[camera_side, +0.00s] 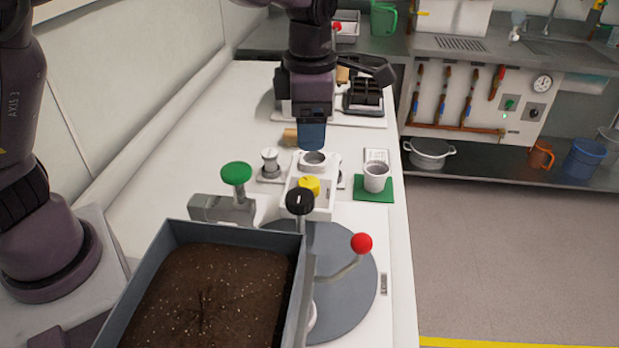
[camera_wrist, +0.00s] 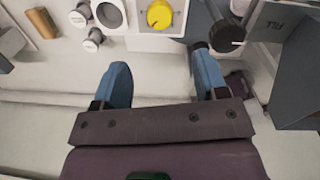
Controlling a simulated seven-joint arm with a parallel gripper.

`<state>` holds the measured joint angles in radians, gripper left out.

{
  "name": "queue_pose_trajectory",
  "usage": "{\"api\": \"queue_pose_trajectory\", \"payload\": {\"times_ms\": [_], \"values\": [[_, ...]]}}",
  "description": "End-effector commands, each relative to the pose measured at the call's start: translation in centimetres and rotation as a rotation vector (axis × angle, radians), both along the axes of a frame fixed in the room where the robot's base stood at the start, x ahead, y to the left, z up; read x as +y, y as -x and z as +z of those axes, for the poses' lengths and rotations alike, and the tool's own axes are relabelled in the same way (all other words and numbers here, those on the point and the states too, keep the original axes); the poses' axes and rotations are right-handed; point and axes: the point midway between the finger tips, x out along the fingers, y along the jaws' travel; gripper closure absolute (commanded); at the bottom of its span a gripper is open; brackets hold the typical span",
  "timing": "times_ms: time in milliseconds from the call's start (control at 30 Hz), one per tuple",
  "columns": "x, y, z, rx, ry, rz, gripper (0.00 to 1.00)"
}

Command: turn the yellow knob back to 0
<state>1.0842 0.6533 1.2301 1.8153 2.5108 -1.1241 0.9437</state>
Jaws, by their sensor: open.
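The yellow knob (camera_side: 309,185) sits on a small white block on the bench. It also shows at the top of the wrist view (camera_wrist: 160,14), with a dark mark on its face; the scale around it is too small to read. My gripper (camera_side: 312,135) points down with blue fingers, above and behind the knob in the side view. In the wrist view my gripper (camera_wrist: 159,62) has its two fingers wide apart, with nothing between them. The knob lies beyond the fingertips there, apart from them.
A black knob (camera_side: 300,202) stands close in front of the yellow knob. A green knob (camera_side: 236,174) stands to the left. A soil tray (camera_side: 170,252) and a red-balled lever (camera_side: 361,243) are nearer. A white cup (camera_side: 376,178) stands on a green mat to the right.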

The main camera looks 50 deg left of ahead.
Motion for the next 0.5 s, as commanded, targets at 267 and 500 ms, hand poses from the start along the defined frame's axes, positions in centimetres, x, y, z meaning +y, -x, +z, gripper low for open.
{"api": "queue_pose_trajectory", "payload": {"times_ms": [267, 500], "values": [[0.4, -0.1, -5.7, 0.004, -0.003, 0.007, 0.33], [0.6, -0.3, -9.9, 0.0, -0.001, 0.005, 0.33]]}}
